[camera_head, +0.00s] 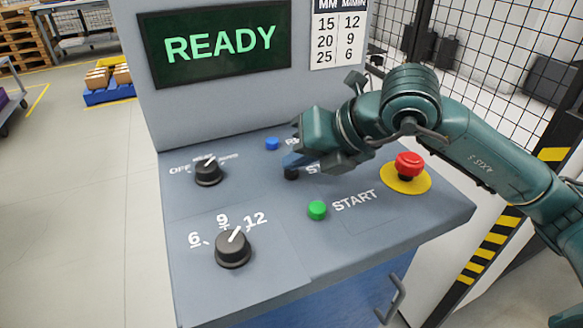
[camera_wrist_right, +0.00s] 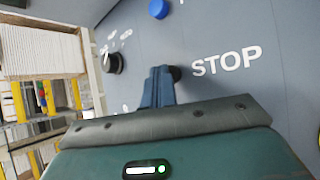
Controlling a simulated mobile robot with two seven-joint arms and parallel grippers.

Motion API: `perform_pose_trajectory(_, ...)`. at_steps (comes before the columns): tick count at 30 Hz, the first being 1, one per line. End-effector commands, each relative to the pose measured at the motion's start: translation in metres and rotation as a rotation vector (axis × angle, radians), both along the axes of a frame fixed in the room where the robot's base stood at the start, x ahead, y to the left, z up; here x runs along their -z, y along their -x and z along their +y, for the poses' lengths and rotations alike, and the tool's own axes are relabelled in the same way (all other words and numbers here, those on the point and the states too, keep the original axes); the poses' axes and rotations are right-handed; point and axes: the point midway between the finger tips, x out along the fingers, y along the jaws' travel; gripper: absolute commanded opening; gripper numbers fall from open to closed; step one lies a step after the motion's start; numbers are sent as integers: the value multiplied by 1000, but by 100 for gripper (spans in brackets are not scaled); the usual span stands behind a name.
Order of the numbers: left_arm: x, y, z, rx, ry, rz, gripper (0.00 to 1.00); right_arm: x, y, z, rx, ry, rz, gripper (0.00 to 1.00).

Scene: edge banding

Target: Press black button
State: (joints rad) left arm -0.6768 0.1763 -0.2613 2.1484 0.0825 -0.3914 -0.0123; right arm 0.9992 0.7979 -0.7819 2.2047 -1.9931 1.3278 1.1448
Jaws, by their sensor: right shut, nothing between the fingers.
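The black button (camera_head: 291,173) sits on the grey sloped panel (camera_head: 270,210), left of a label mostly hidden by my right gripper. In the right wrist view the black button (camera_wrist_right: 177,73) shows beside the word STOP, partly hidden behind the fingers. My right gripper (camera_head: 288,163) is shut and empty, with its blue fingertips at the black button. The wrist view shows the shut fingertips (camera_wrist_right: 161,72) overlapping the button's left side; I cannot tell whether they touch it. My left gripper is not in view.
A blue button (camera_head: 272,143) lies behind, a green START button (camera_head: 317,210) in front. Two black knobs (camera_head: 208,172) (camera_head: 233,250) are at left. The screen (camera_head: 218,43) reads READY.

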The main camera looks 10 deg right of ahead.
Motion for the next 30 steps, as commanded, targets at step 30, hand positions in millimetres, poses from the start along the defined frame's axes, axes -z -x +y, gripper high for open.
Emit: perform_pose_trajectory(30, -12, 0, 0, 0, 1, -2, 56, -21, 0, 0, -1, 0, 1, 0)
